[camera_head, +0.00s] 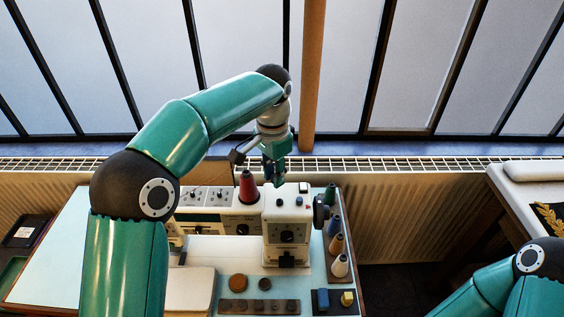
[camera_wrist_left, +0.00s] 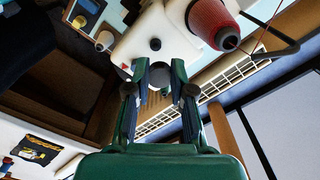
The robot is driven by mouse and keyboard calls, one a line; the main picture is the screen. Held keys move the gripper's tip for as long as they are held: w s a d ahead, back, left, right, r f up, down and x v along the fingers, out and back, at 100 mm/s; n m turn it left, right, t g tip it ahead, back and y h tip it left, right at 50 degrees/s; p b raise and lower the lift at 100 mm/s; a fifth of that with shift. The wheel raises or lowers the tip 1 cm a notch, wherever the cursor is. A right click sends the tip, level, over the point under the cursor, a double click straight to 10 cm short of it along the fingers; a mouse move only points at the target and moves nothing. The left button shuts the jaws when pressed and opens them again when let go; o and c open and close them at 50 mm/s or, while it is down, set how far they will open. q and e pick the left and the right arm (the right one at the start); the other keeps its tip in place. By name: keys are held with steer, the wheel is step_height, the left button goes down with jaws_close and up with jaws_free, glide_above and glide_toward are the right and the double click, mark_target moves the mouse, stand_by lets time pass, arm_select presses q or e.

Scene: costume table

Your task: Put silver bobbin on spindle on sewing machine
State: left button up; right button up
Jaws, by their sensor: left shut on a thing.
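The white sewing machine (camera_head: 287,222) stands on the table, and its white body also shows in the wrist view (camera_wrist_left: 165,35). My left gripper (camera_head: 275,178) is above the top of the machine's right-hand part, pointing down. In the wrist view its fingers (camera_wrist_left: 160,76) are shut on a small grey round piece, the silver bobbin (camera_wrist_left: 160,75), mostly hidden between the fingertips. The machine top is close beyond the fingertips; I cannot tell whether the bobbin touches it. The spindle is not clearly visible. My right arm shows at the lower right, but its gripper is out of view.
A red thread cone (camera_head: 248,188) stands on the machine left of my left gripper. Several thread cones (camera_head: 337,243) line the table's right side. A row of dark pieces (camera_head: 259,307) and a brown disc (camera_head: 238,283) lie in front. The windows and a wooden post (camera_head: 312,75) are behind.

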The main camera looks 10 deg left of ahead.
mark_target(278, 202)
arm_select(q)
steer(key=shift+d+f, duration=0.2)
steer(key=shift+f, duration=0.05)
steer(key=shift+d+f, duration=0.25)
steer(key=shift+f, duration=0.55)
step_height(278, 202, down, 4)
steer(key=b, duration=0.5)
steer(key=shift+f, duration=0.45)
steer(key=o, duration=0.8)
steer(key=shift+o, duration=0.2)
